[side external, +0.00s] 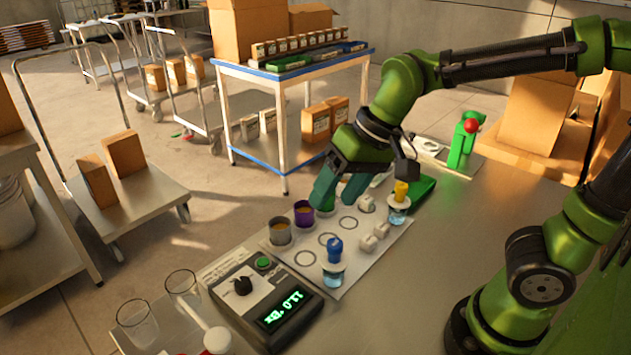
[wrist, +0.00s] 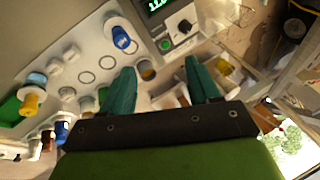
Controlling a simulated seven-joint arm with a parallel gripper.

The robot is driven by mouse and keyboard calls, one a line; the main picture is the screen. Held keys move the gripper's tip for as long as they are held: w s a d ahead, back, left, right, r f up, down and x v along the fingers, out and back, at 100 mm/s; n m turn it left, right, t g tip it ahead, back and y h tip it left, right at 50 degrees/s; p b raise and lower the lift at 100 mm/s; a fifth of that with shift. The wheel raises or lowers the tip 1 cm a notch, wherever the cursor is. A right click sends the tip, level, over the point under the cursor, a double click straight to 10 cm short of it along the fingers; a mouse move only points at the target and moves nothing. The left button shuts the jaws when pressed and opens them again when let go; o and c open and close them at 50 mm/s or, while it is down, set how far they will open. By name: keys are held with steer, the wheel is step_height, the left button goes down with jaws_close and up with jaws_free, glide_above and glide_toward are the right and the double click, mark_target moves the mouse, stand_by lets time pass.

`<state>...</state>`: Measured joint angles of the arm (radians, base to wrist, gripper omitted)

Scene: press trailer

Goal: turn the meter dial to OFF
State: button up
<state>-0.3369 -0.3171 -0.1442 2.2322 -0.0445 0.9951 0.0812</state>
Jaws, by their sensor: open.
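The meter (side external: 265,299) sits on the table's front left part, with a black dial (side external: 242,286), a green button (side external: 263,262) and a lit green display (side external: 281,309). The dial's setting is too small to read. In the wrist view the dial (wrist: 184,26) shows at the top, right of the display (wrist: 158,5). My gripper (side external: 327,203) is open and empty, above the far cups, behind and to the right of the meter. In the wrist view its two fingers (wrist: 157,78) are spread apart, with the meter beyond them. Nothing touches the dial.
Clear glasses (side external: 137,322) stand left of the meter.

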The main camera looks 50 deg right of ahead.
mark_target(242, 282)
steer(key=w+a+f+m+g+h, duration=0.35)
steer(key=w+a+m, duration=0.55)
steer(key=w+a, duration=0.35)
step_height(242, 282, down, 16)
steer(key=shift+s+r, duration=0.15)
steer(key=shift+r, duration=0.05)
steer(key=c, duration=1)
steer(key=shift+c, duration=0.2)
